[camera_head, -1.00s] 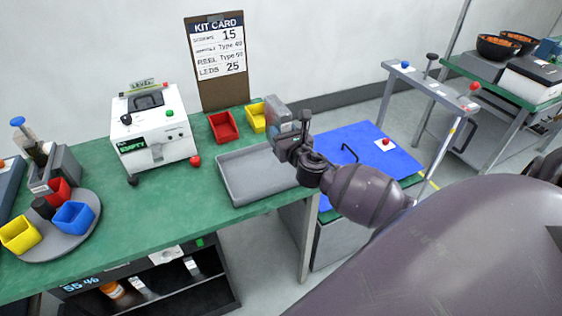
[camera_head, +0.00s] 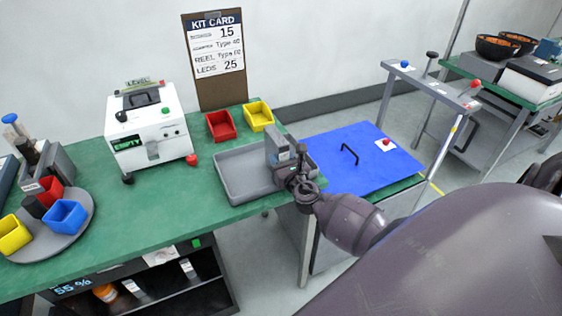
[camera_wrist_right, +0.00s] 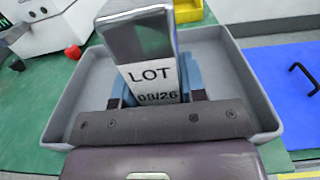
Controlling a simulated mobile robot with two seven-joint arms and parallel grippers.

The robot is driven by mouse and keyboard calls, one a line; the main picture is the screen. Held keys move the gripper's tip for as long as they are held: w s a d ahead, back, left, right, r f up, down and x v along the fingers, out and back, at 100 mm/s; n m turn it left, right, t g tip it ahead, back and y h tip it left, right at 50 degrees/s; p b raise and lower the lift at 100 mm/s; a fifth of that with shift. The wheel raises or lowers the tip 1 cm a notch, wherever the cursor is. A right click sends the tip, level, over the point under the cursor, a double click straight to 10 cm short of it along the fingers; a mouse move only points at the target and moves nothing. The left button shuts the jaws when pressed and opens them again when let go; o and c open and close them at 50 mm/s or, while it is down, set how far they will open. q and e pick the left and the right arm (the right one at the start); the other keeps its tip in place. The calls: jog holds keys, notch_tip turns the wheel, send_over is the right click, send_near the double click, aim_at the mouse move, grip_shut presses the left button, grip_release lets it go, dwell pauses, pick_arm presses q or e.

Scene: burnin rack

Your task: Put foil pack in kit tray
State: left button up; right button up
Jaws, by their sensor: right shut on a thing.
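The foil pack (camera_wrist_right: 140,50) is a silvery upright block with a white label reading "LOT 08/26" in the right wrist view. My right gripper (camera_wrist_right: 158,92) is shut on it, with blue finger pads at its sides. In the head view the pack (camera_head: 277,147) and my right gripper (camera_head: 290,172) are over the right part of the kit tray (camera_head: 238,192), a shallow grey tray on the green bench. The tray also spreads behind the pack in the right wrist view (camera_wrist_right: 70,105) and looks empty where visible. Whether the pack touches its floor is unclear. My left gripper is not in view.
Red (camera_head: 221,126) and yellow (camera_head: 258,116) bins stand behind the tray. A white machine reading "EMPTY" (camera_head: 148,135) is left of it. A blue lid with a handle (camera_head: 350,170) lies right of the bench. A turntable (camera_head: 75,238) with small bins is far left.

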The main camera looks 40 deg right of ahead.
jog(key=shift+f, duration=0.1)
jog(key=o, duration=1.1)
